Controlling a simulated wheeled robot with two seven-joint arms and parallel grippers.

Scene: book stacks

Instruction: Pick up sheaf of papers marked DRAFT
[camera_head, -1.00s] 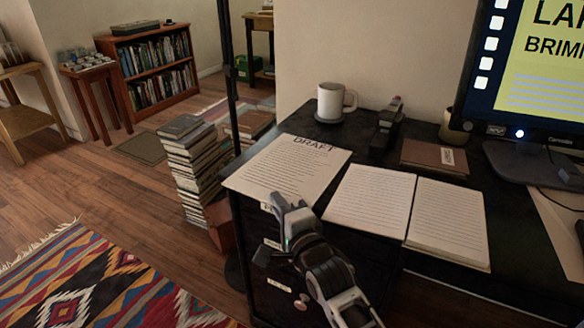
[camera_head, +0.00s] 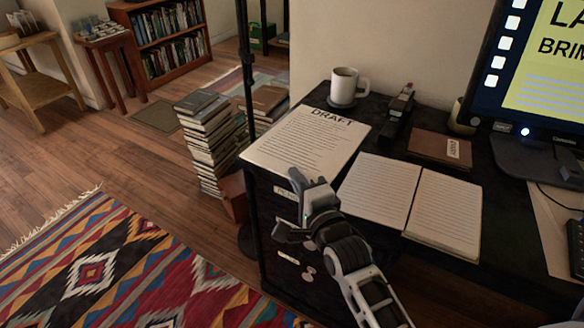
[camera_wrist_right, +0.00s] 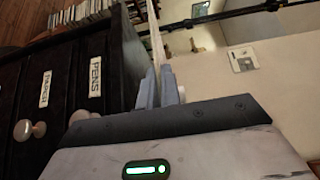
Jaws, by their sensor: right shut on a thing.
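The white sheaf marked DRAFT (camera_head: 305,143) is at the left end of the black desk, face up, its near edge at the desk's front left corner. My right gripper (camera_head: 305,196) is at that near edge in the head view. In the right wrist view, my gripper's fingers (camera_wrist_right: 160,86) are shut on the thin pale edge of the sheaf (camera_wrist_right: 154,38). The sheaf looks slightly raised, but I cannot tell how far it is off the desk. My left gripper is not in view.
An open lined notebook (camera_head: 412,203) lies right of the sheaf. A white mug (camera_head: 345,88) and a stapler-like dark object (camera_head: 398,112) stand behind it. A brown book (camera_head: 440,148) and a monitor (camera_head: 530,75) are further right. A book stack (camera_head: 212,140) stands on the floor at left.

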